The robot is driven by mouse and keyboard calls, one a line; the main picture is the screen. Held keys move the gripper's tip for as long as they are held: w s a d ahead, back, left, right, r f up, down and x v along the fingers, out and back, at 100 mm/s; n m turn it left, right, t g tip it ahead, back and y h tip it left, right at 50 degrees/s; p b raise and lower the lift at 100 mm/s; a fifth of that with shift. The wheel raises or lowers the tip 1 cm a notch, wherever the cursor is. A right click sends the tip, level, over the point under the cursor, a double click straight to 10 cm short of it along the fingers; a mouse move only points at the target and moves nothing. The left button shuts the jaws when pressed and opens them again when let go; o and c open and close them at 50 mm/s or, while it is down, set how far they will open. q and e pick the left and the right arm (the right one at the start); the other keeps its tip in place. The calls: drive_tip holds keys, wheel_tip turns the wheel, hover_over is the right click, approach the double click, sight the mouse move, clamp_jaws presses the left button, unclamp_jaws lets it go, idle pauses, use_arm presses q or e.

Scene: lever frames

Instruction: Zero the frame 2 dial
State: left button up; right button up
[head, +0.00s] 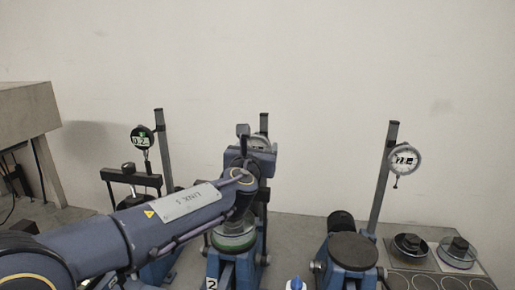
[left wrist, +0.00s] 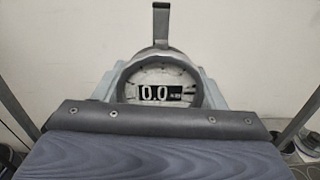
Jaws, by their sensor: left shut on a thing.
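Frame 2 (head: 245,268), a blue stand with a "2" label and a green-rimmed round platform, stands in the middle of the head view. My left gripper (head: 256,138) is at the top of its post, shut on the frame 2 dial (head: 264,122). The arm and gripper hide most of the dial there. In the left wrist view the dial face (left wrist: 160,76) sits between grey gripper parts on both sides. Its display reads 0.0, with small blurred marks beside it. My right gripper is not in view.
A frame with a black-rimmed dial (head: 142,137) stands at the left. Another frame with a white dial (head: 405,159) and dark round platform (head: 352,250) stands at the right. Dark weights (head: 409,244) lie on the far right.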

use_arm(q)
drive_tip(key=m, duration=0.4)
drive_tip(key=shift+m+p, duration=0.3)
drive_tip(key=shift+m, duration=0.1)
drive_tip(key=o, duration=1)
drive_tip(key=shift+s, duration=0.1)
drive_tip(key=s+a+b, duration=0.1)
drive_tip(key=s+b, duration=0.1)
drive_tip(key=s, duration=0.5)
drive_tip(key=shift+s+a, duration=0.3)
